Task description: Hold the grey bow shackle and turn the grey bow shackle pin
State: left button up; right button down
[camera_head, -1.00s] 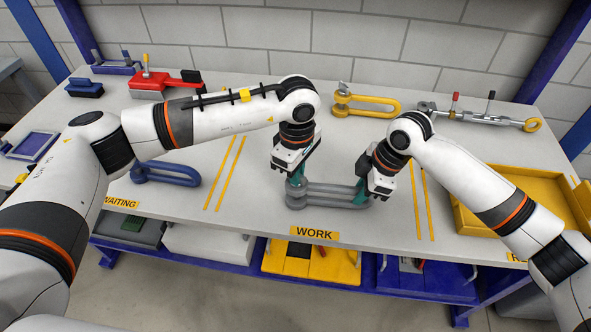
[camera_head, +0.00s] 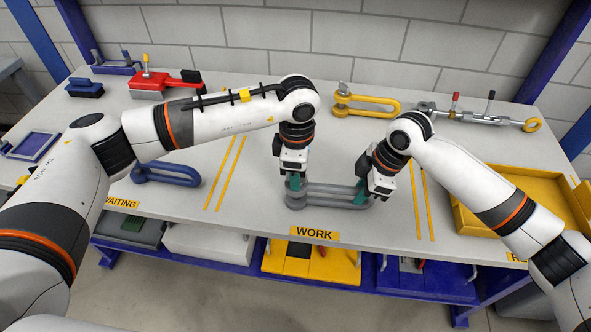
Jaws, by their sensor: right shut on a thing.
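The grey bow shackle (camera_head: 328,187) lies on the table in the work area, its bow to the right and its pin end to the left. My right gripper (camera_head: 362,194) is shut on the bow at the right end. My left gripper (camera_head: 295,183) points down over the pin end, its teal fingers at the top of the shackle's left end. The grey shackle pin is hidden by the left fingers and the shackle's end. Whether the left fingers are closed on it cannot be made out.
A blue shackle (camera_head: 166,174) lies to the left and a yellow shackle (camera_head: 366,103) behind. A yellow tray (camera_head: 470,222) stands at the right. A red clamp-like tool (camera_head: 160,84) and a turnbuckle-like tool (camera_head: 480,116) lie at the back. Yellow lines flank the work area.

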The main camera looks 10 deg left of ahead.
pick_arm(q)
notch_tip(320, 180, up, 20)
dwell(1.5)
pick_arm(e)
jog(key=c, duration=1.2)
grip_release()
jog(key=shift+r, duration=0.15)
pick_arm(q)
notch_tip(320, 180, up, 10)
jog(key=p, duration=0.9)
jog(key=shift+f+p, duration=0.2)
jog(key=shift+p, duration=0.1)
pick_arm(e)
jog(key=a+v, duration=0.2)
jog(key=v, duration=1.7)
jog(key=shift+r, duration=0.55)
jog(key=shift+s+f, duration=0.1)
